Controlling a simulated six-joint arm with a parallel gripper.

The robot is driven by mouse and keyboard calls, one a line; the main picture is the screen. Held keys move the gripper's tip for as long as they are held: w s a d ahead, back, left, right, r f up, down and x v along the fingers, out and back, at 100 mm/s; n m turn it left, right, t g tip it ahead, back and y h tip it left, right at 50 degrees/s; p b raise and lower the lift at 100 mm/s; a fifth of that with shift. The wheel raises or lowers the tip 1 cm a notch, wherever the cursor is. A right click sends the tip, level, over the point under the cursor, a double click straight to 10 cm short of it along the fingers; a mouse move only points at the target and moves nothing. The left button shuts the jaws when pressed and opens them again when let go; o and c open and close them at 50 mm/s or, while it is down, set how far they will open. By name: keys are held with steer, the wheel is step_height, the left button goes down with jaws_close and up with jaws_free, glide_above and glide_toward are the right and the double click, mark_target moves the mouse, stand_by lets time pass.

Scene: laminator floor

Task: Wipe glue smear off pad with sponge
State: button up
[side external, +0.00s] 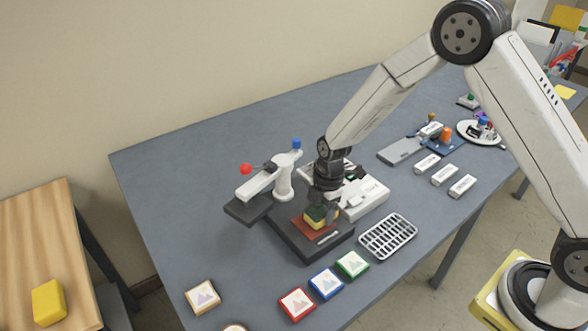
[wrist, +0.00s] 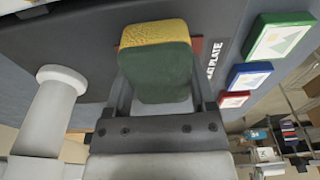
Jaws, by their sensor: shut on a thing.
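A green and yellow sponge (side external: 315,216) is held between the fingers of my gripper (side external: 323,208), low over a reddish-brown pad (side external: 304,230). The pad lies on a dark plate (side external: 325,248). The sponge fills the middle of the wrist view (wrist: 160,72), with a gripper finger on each side. It covers most of the pad, and only a small reddish edge of the pad (wrist: 197,46) shows there. I cannot tell whether the sponge touches the pad. I cannot make out a glue smear; it may be hidden under the sponge.
A white post with an arm (side external: 283,180) ending in red and blue knobs stands left of my gripper. A white device (side external: 365,196) is behind, and a grey rack (side external: 388,237) is to the right. Framed tiles (side external: 326,283) line the front. A yellow block (side external: 48,303) is on a wooden table.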

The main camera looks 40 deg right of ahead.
mark_target(302, 229)
steer(key=shift+a, duration=2.8)
steer(key=shift+a+r, duration=0.15)
steer(key=shift+a, duration=0.1)
step_height(302, 229, up, 8)
steer(key=shift+s, duration=0.1)
